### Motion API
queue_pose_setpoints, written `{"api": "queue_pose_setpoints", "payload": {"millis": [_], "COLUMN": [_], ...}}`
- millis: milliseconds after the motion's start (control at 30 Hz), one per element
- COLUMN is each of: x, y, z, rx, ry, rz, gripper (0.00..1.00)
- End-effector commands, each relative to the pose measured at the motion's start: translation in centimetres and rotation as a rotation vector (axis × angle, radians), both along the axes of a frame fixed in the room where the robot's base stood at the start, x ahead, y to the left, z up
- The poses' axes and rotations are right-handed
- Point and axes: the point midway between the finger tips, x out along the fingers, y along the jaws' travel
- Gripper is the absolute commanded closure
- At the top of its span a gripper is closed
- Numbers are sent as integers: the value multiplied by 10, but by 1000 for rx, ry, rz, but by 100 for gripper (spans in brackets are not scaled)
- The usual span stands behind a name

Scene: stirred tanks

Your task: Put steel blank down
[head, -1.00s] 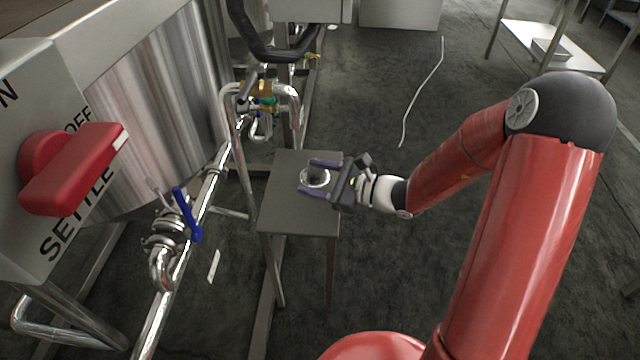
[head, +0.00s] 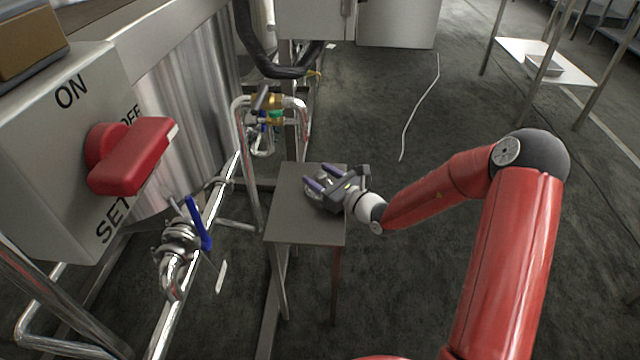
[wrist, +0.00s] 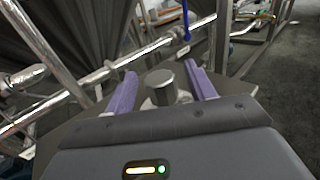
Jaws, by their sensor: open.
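The steel blank (wrist: 161,90) is a short shiny cylinder with a wider round base. It stands upright on the small grey table (head: 291,225). In the wrist view my gripper (wrist: 161,70) is open, with one purple finger on each side of the blank and gaps between. In the head view my gripper (head: 318,175) is over the table's far right part, fingers pointing to the upper left. The blank (head: 312,190) is partly hidden there by the fingers. Whether a finger touches it cannot be told.
A grey switch box with a red handle (head: 133,157) stands at the left. Steel pipes with a blue-handled valve (head: 198,222) run left of the table. A bent pipe frame (head: 246,150) rises beside it. The table's near half is bare. Open floor lies to the right.

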Motion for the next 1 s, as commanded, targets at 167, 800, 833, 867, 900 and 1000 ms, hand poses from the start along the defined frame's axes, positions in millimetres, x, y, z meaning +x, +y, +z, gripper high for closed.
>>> {"api": "queue_pose_setpoints", "payload": {"millis": [167,800,833,867,900,1000], "x": [1,1,1,1,1,1], "y": [1,1,1,1,1,1], "z": [0,1,1,1,2,12], "rx": [0,0,0,0,0,-1], "ry": [0,-3,-3,-3,-3,-6], "rz": [0,1,1,1,1,0], "gripper": [45,100,100,100,100,100]}}
